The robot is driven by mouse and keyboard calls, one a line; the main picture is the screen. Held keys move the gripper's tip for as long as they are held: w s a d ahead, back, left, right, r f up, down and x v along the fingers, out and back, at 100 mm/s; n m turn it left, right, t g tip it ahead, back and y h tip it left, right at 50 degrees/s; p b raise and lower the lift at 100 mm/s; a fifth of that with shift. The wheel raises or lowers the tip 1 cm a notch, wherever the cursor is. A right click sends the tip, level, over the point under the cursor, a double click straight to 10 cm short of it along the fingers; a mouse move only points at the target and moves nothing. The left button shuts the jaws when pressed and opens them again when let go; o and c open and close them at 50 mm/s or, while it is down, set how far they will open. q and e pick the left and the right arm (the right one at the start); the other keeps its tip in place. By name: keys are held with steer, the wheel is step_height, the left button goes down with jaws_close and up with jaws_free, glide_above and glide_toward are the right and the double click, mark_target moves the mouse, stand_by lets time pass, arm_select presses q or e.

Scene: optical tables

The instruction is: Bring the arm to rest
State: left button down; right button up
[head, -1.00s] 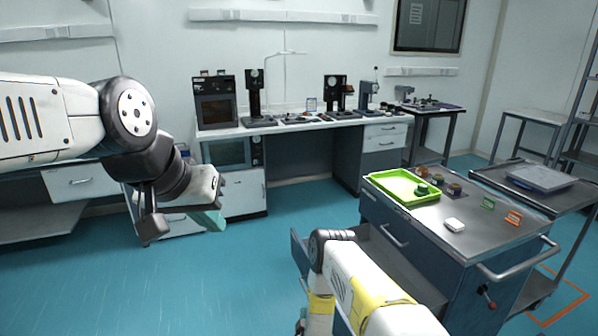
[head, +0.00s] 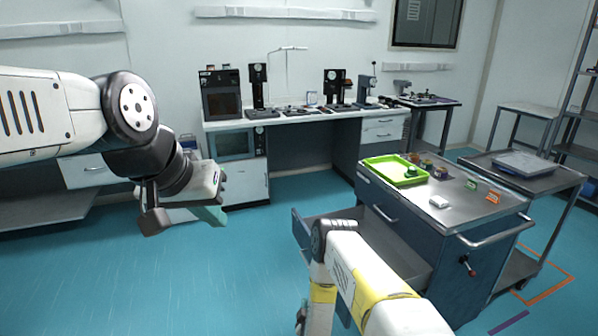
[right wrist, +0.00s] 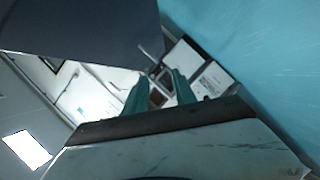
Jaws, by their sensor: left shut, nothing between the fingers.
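My left arm reaches in from the left in the head view. Its gripper (head: 212,214), with a teal finger, hangs over open floor in front of the bench, shut and empty. My right arm, white with yellow bands, rises from the bottom in the head view beside the cart, and its fingers are hidden there. In the right wrist view, the two teal fingers of my right gripper (right wrist: 159,80) stand apart with nothing seen between them.
A metal-topped cart (head: 462,208) with an open drawer (head: 400,262) stands close to my right arm. It carries a green tray (head: 396,171). A side table (head: 535,182) is behind it. The wall bench (head: 290,117) holds instruments. Blue floor (head: 150,290) is clear at left.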

steer(key=w+r+m+g, duration=0.1)
steer(key=w+r, duration=0.5)
steer(key=r, duration=0.2)
steer(key=w+r+m+g, duration=0.1)
steer(key=w+r+m, duration=0.1)
steer(key=w+r, duration=0.45)
steer(key=s+d+r+m+g+y, duration=0.1)
steer(key=d+r, duration=0.1)
steer(key=r, duration=0.8)
steer(key=s+d+r+m+g, duration=0.1)
steer(key=r, duration=1)
steer(key=s+d+r+m+g+y, duration=0.1)
steer(key=s+d+r+m+g, duration=0.15)
steer(key=s+r, duration=0.9)
steer(key=s+d+r+m+g, duration=0.1)
steer(key=s+d+r+m, duration=0.15)
steer(key=s+r, duration=0.85)
steer(key=s+d+f+m+g, duration=0.1)
steer(key=s+d+f, duration=0.1)
steer(key=s, duration=1.4)
steer(key=shift+d+f+g, duration=0.35)
steer(key=shift+d+f, duration=0.05)
steer(key=shift+o, duration=0.5)
